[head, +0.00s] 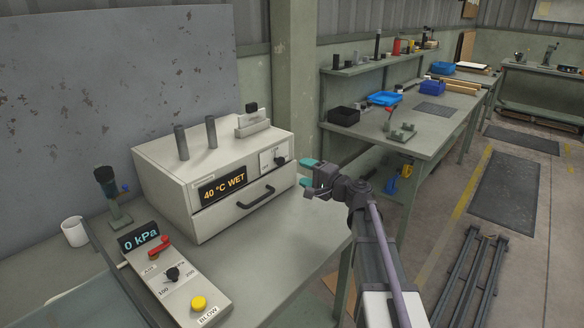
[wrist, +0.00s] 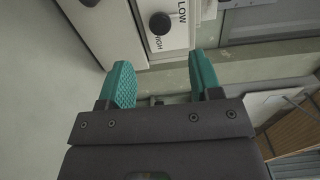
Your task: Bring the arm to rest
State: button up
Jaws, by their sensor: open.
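My gripper (head: 307,173) has teal fingers and is open and empty in the head view. It hangs in the air just right of the cream box with the drawer handle, near that box's front right corner. In the wrist view my gripper (wrist: 161,84) shows both teal fingers spread apart with nothing between them. Beyond the fingertips is a white panel with a black knob (wrist: 160,23) and the words LOW and HIGH. My arm reaches up from the bottom right of the head view.
The cream box (head: 168,180) reads "40 °C WET" and stands on a grey bench (head: 290,262). A control panel (head: 185,292) with a red lever, black knob and yellow button sits at front left, its display reading 0 kPa. A second bench (head: 440,140) with blue bins stands behind.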

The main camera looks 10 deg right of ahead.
jog(key=shift+s+d, duration=0.35)
jog(key=shift+s, duration=0.15)
jog(key=s+a+f+n+g+h+p, duration=0.1)
jog(key=s+a+n+g+p, duration=0.1)
jog(key=s, duration=0.3)
jog(key=s+a+f+n+g+h+p, duration=0.1)
jog(key=s+a+f+n+g+p, duration=0.1)
jog(key=s+a+n+g+p, duration=0.1)
jog(key=s+a+f+n+g+h+p, duration=0.2)
jog(key=s+a+g, duration=0.3)
jog(key=s, duration=0.4)
jog(key=shift+s+a+f+n+g+p, duration=0.15)
jog(key=shift+n+g+p, duration=0.05)
jog(key=shift+n+p, duration=0.2)
jog(key=shift+s+a+f+n+g+p, duration=0.15)
jog(key=shift+n+g+p, duration=0.1)
jog(key=shift+n, duration=0.25)
jog(key=s+d+f+n+g+h+p, duration=0.1)
jog(key=s+d+n+g+h+p, duration=0.1)
jog(key=s+h, duration=0.4)
jog(key=s+d+g, duration=0.1)
jog(key=s+d, duration=0.1)
jog(key=s, duration=0.1)
jog(key=shift+s+d+g+h, duration=0.2)
jog(key=shift+s+g+h, duration=0.1)
jog(key=shift+s+g, duration=0.05)
